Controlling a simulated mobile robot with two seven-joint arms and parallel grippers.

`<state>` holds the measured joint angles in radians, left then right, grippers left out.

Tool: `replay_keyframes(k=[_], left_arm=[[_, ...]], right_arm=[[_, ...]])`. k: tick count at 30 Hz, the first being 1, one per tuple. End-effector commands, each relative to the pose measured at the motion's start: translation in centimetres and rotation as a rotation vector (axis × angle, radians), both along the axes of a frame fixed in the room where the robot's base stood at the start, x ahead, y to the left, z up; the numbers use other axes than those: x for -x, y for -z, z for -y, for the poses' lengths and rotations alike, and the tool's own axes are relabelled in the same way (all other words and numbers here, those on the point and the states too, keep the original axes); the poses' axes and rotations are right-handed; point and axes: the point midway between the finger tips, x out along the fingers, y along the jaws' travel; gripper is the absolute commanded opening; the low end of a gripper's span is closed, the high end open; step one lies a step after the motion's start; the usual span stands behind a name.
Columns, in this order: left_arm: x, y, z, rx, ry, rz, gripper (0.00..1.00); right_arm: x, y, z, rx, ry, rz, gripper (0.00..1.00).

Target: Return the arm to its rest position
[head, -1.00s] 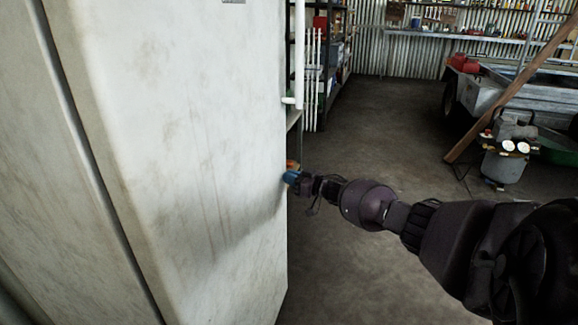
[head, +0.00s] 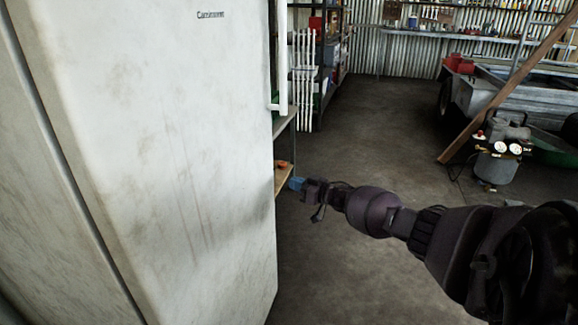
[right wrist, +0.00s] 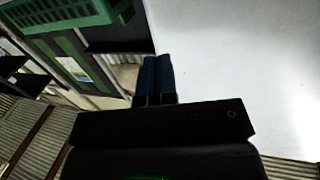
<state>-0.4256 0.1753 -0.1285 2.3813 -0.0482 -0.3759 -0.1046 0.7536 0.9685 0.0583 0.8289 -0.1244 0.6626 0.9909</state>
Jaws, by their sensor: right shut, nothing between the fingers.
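My right arm comes in from the right in the head view, and its gripper (head: 296,184) is at the right edge of a white fridge (head: 150,150). Its blue fingers also show in the right wrist view (right wrist: 154,80), side by side, shut with nothing between them. The fridge's pale surface (right wrist: 240,70) fills the right of that view, beside the fingers. I cannot tell from the head view how close the fingers are to the fridge. My left gripper is not in view.
A shelf (head: 284,180) with a small orange thing (head: 282,164) stands behind the fridge edge. A green crate (right wrist: 65,14) shows in the wrist view. A compressor (head: 497,160), a leaning plank (head: 510,90) and a trailer (head: 475,95) stand at the right. The floor (head: 390,140) between is clear.

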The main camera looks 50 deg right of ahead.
Motion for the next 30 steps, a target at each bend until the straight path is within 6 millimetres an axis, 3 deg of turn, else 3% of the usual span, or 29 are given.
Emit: replay_keyframes(k=[6, 12, 30], left_arm=[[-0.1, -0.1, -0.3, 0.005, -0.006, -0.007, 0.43], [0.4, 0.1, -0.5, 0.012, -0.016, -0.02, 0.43], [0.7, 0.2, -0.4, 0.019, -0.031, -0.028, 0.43]], right_arm=[[3.8, -0.3, 1.6, -0.001, -0.001, 0.003, 0.0], [6.2, 0.0, 2.6, -0.001, 0.0, 0.002, 0.0], [7.2, 0.3, 3.0, -0.002, -0.001, -0.002, 0.0]])
